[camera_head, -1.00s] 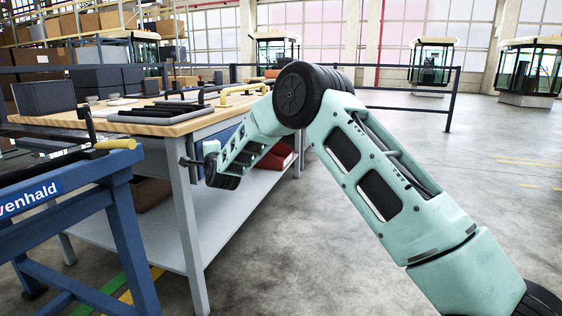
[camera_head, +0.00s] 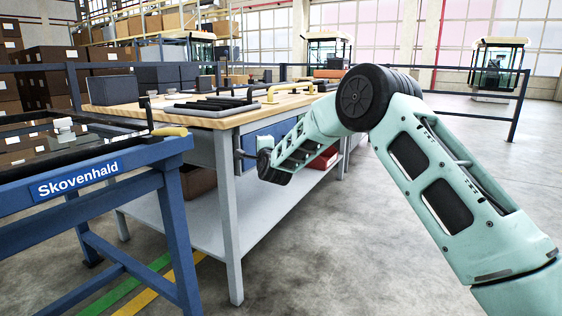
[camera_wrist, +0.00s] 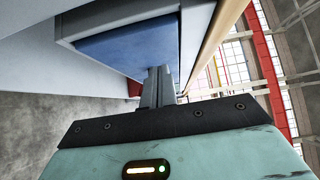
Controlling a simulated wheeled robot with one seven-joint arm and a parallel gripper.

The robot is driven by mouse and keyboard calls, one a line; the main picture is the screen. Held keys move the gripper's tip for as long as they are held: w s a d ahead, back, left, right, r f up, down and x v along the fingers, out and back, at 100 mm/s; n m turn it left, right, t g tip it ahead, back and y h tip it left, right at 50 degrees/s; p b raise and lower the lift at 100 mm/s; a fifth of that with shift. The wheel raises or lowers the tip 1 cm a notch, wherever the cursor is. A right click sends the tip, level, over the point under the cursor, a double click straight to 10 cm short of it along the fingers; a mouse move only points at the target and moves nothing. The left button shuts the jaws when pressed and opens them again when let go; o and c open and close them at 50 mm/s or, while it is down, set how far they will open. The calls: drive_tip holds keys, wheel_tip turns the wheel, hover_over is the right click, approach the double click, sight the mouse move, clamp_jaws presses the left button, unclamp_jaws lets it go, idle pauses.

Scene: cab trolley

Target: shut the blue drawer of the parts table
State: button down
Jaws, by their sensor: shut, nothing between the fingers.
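The parts table (camera_head: 229,205) has a wooden top and grey legs. Its blue drawer (camera_head: 262,134) shows under the top, partly hidden behind my arm. In the wrist view the blue drawer front (camera_wrist: 125,46) lies within a grey frame, just beyond my fingers. My gripper (camera_wrist: 158,74) is shut and empty, its fingertips at the lower edge of the blue front. I cannot tell whether they touch it. In the head view my gripper (camera_head: 239,154) is small and dark beside the table's near leg. How far out the drawer stands is unclear.
Black bars and a yellow handle (camera_head: 285,89) lie on the tabletop. The floor (camera_head: 365,235) right of the table is clear.

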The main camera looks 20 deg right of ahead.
drive_tip(key=s+p, duration=0.3)
drive_tip(key=s, duration=0.7)
drive_tip(key=s+a+f+n+g+y, duration=0.2)
drive_tip(key=s+a+n+g+y, duration=0.6)
drive_tip(key=s+a+n, duration=0.9)
drive_tip(key=s+d+f+n+g+h, duration=0.1)
drive_tip(key=s+n+g+h, duration=0.3)
drive_tip(key=s, duration=1.3)
drive_tip(key=s+d+f+n+g+h, duration=0.15)
drive_tip(key=s+n+g, duration=0.45)
drive_tip(key=s, duration=1.2)
wheel_tip(320, 180, up, 37)
drive_tip(key=p, duration=3.6)
drive_tip(key=shift+f+p, duration=0.15)
drive_tip(key=shift+p, duration=0.15)
